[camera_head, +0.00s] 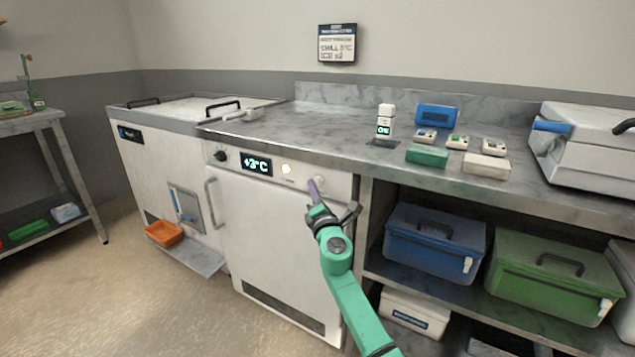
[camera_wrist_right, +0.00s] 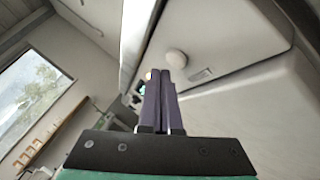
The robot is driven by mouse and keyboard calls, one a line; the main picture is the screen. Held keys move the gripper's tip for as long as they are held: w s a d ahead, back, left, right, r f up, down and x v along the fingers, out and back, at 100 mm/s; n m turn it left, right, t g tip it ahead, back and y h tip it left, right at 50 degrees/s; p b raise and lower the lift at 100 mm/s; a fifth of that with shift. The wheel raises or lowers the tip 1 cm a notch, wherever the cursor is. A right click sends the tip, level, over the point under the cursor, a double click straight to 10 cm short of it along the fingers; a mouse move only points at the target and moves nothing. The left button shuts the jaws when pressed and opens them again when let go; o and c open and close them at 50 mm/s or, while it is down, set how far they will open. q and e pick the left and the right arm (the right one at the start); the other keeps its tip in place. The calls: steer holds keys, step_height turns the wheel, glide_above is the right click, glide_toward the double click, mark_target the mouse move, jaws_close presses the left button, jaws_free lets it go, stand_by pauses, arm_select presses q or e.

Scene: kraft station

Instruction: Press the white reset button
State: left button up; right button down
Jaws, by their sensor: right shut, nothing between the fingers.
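The white reset button (camera_head: 319,181) is a round knob on the control strip at the top of the white cabinet (camera_head: 270,240). In the right wrist view the button (camera_wrist_right: 177,58) stands out from the pale panel, just beyond my fingertips. My right gripper (camera_head: 312,184) is shut and empty, its purple fingers pointing up at the strip just left of the button. My left gripper is not in view.
Left of the button are a glowing pale lamp (camera_head: 286,169), a display (camera_head: 257,163) reading +3°C and a black knob (camera_head: 220,155). A vertical handle (camera_head: 211,203) is on the cabinet's left. The countertop edge overhangs the strip. Blue (camera_head: 435,240) and green (camera_head: 553,277) boxes fill the shelf at right.

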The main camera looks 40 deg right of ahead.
steer(key=shift+d, duration=0.1)
steer(key=shift+w+d, duration=0.15)
steer(key=shift+d, duration=0.15)
steer(key=shift+w+d+b, duration=0.1)
steer(key=shift+d+b, duration=0.3)
steer(key=shift+d, duration=0.05)
stand_by(0.6)
steer(key=shift+s+a+p, duration=0.25)
steer(key=shift+a+p, duration=0.05)
steer(key=shift+a, duration=0.55)
